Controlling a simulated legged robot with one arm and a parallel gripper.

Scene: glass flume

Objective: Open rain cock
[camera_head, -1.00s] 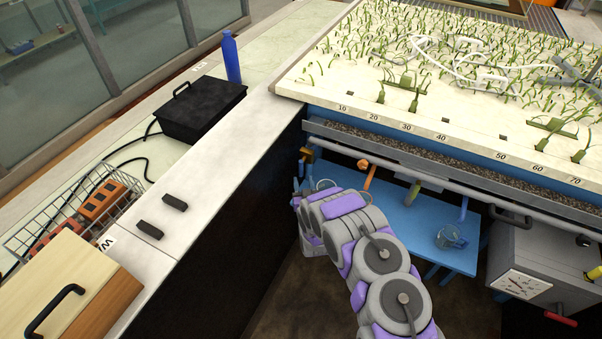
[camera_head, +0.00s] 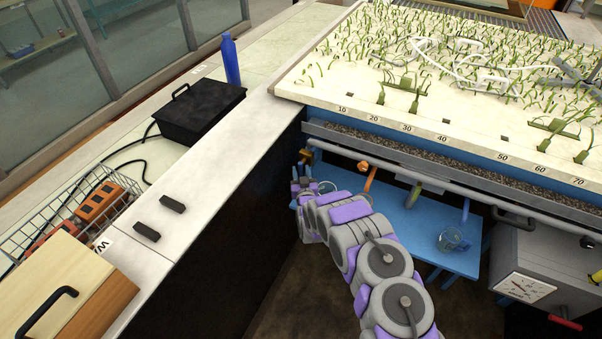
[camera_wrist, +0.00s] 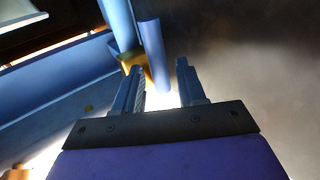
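A brass-coloured cock body (camera_wrist: 132,60) sits on a blue pipe (camera_wrist: 118,25) in the wrist view. A blue bar-like handle (camera_wrist: 153,50) runs from beside it toward my gripper (camera_wrist: 160,80). My gripper's two fingers are apart, with the bar's lower end appearing between or just beyond them; contact cannot be told. In the head view my gripper (camera_head: 303,184) is below the brass fitting (camera_head: 306,155) at the left end of the pipe under the planted bed; my arm partly hides this area. No label shows which cock is the rain one.
Orange (camera_head: 369,178), green (camera_head: 413,194) and blue (camera_head: 464,211) handles hang along the pipe to the right. A blue bench (camera_head: 425,230) with a clear jug (camera_head: 451,240) stands below. A dark wall (camera_head: 250,235) is close on the left.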

